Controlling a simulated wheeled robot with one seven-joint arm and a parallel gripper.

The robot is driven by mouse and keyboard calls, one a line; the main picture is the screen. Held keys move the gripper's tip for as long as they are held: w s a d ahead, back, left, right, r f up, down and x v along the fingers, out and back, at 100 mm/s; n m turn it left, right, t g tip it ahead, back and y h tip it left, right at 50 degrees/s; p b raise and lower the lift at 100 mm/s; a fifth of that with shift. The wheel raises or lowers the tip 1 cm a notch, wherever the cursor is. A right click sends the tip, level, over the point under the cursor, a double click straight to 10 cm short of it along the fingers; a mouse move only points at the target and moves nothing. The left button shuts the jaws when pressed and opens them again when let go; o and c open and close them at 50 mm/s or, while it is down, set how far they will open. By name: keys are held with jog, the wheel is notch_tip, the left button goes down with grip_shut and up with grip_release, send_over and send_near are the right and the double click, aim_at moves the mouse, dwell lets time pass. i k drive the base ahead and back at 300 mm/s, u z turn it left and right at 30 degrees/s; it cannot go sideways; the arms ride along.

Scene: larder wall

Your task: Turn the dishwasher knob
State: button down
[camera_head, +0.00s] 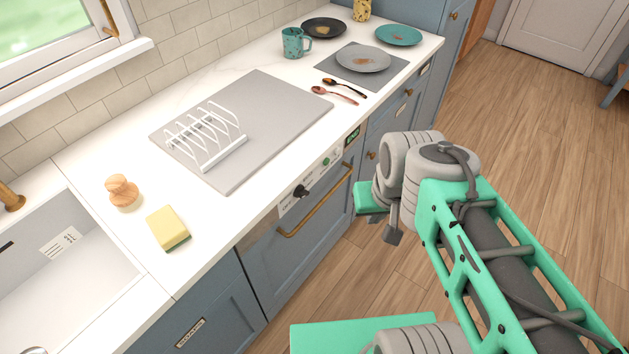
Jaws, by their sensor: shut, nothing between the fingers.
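The dishwasher (290,258) is set under the counter, with a blue front and a long brass handle (318,207). Its pale control strip carries a black dishwasher knob (301,191), small buttons and a dark display with green figures. The knob's exact angle is too small to read. My gripper (393,237) is to the right of the knob and handle, apart from both, in front of the cabinets. Its grey fingertips point down and look shut and empty. My arm partly hides the gripper.
On the white counter stand a white rack (205,137) on a grey mat (262,100), a sponge (168,228), a wooden brush (123,192), spoons (335,92), plates (363,58) and a teal mug (295,42). A sink (65,262) is at left. Open wooden floor lies at right.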

aim_at(300, 191)
jog(key=u, duration=0.2)
jog(key=i, duration=0.5)
jog(key=u, duration=2.75)
jog(key=k, duration=0.35)
jog(key=z, duration=0.8)
